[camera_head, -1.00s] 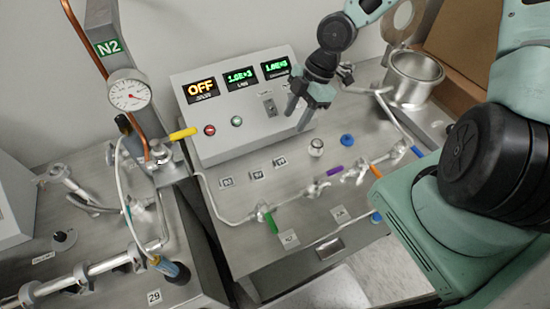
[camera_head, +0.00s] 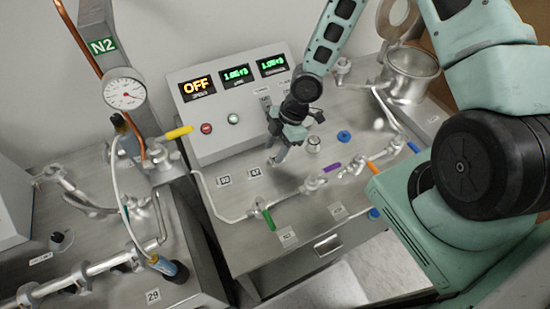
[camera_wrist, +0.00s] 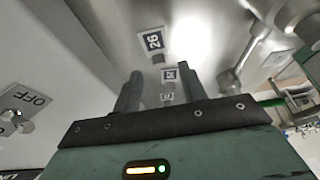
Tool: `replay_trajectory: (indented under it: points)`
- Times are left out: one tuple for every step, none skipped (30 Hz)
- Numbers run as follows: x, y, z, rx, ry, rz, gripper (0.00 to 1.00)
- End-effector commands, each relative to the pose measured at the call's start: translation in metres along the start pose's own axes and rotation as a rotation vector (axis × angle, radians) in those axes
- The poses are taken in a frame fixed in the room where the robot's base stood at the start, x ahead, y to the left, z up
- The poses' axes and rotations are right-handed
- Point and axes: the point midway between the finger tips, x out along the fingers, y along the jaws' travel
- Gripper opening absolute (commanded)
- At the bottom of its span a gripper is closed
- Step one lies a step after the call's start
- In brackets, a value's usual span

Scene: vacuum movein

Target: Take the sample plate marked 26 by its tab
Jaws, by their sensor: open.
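In the head view my gripper (camera_head: 278,152) hangs low over the bench at the right end of the row of plates and hides plate 26.
The control box (camera_head: 232,105) with the OFF display stands close behind my gripper. A silver knob (camera_head: 313,145), a blue knob (camera_head: 344,136) and pipework with a purple-handled valve (camera_head: 330,163) lie to the right. A green valve handle (camera_head: 268,219) is in front.

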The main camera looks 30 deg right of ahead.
Motion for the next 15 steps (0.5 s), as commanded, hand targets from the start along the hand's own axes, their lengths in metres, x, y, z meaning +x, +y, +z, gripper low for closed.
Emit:
replay_trajectory:
  points:
    - [0.006, 0.0, -0.002, -0.003, -0.001, -0.003, 0.42]
    - [0.009, 0.0, -0.001, -0.003, -0.002, -0.004, 0.42]
    - [0.015, 0.0, -0.001, -0.002, 0.0, -0.004, 0.42]
    - [0.019, 0.0, -0.001, -0.002, 0.0, -0.003, 0.42]
    - [0.022, 0.001, -0.001, -0.002, -0.001, -0.003, 0.42]
    - [0.025, 0.001, -0.001, -0.001, 0.0, -0.002, 0.42]
    - [0.027, 0.0, -0.001, -0.001, 0.0, -0.002, 0.42]
    - [0.029, 0.0, 0.0, 0.0, -0.001, -0.002, 0.42]
    - [0.03, 0.001, 0.0, 0.0, -0.001, -0.001, 0.42]
    - [0.031, 0.001, 0.0, 0.001, 0.0, 0.0, 0.42]
    - [0.031, 0.001, 0.0, 0.001, 0.0, 0.0, 0.42]
    - [0.031, 0.001, 0.0, 0.001, 0.0, 0.001, 0.42]
    - [0.031, 0.001, 0.0, 0.001, 0.0, 0.001, 0.42]
    - [0.031, 0.001, 0.0, 0.001, 0.0, 0.001, 0.42]
    - [0.031, 0.001, 0.0, 0.001, 0.0, 0.001, 0.42]
